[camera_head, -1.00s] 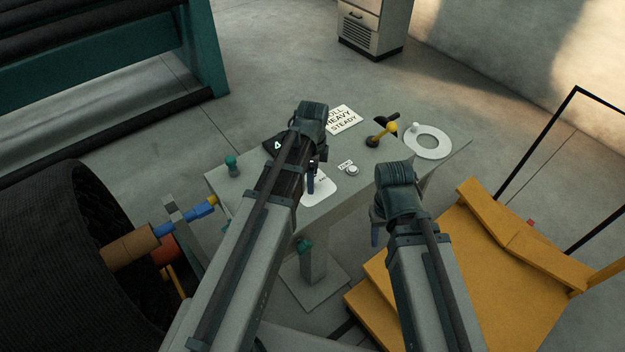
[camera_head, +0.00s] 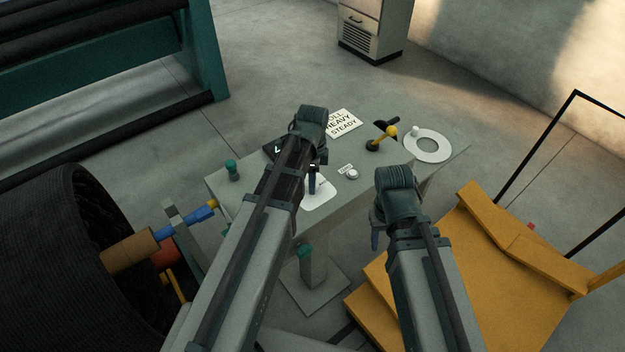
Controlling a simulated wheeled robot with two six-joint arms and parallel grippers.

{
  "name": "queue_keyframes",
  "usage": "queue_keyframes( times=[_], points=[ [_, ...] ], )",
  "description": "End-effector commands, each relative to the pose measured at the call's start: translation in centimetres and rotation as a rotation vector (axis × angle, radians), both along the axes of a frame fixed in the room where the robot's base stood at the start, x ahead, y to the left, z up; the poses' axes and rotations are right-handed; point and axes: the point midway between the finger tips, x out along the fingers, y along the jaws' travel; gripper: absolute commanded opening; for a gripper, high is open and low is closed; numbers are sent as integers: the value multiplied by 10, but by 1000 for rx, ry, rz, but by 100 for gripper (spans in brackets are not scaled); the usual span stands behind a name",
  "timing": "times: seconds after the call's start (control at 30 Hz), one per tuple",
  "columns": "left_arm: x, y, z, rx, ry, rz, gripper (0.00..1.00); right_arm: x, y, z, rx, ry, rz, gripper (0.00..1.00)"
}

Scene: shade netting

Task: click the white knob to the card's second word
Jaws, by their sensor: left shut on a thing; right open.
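The card (camera_head: 343,124) lies at the table's back edge. Its lines read "...OLL", "HEAVY" and "STEADY", the first partly covered by my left arm. A white plate (camera_head: 322,195) lies on the table under my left gripper (camera_head: 313,182). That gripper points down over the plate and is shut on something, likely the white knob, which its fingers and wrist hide. The plate's markings are mostly covered and too small to read. My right gripper (camera_head: 376,238) is open and empty, in front of the table's front edge.
On the grey table (camera_head: 385,165) are a small white button (camera_head: 352,174) with a label, a yellow-knobbed lever (camera_head: 389,132), a white ring (camera_head: 428,157), a green-topped post (camera_head: 232,168) and a partly hidden dark display (camera_head: 272,148). Yellow steps (camera_head: 480,270) stand at the right.

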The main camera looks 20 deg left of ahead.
Motion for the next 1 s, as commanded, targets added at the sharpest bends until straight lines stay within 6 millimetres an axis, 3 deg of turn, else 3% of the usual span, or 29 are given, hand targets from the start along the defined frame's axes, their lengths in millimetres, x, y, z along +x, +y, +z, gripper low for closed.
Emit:
queue_keyframes(
  times=[1.0],
  points=[
    [2, 2, 0, 0, 0, 928, 0, 0, 0, 0, 0, 0, 0, 50]
  ],
)
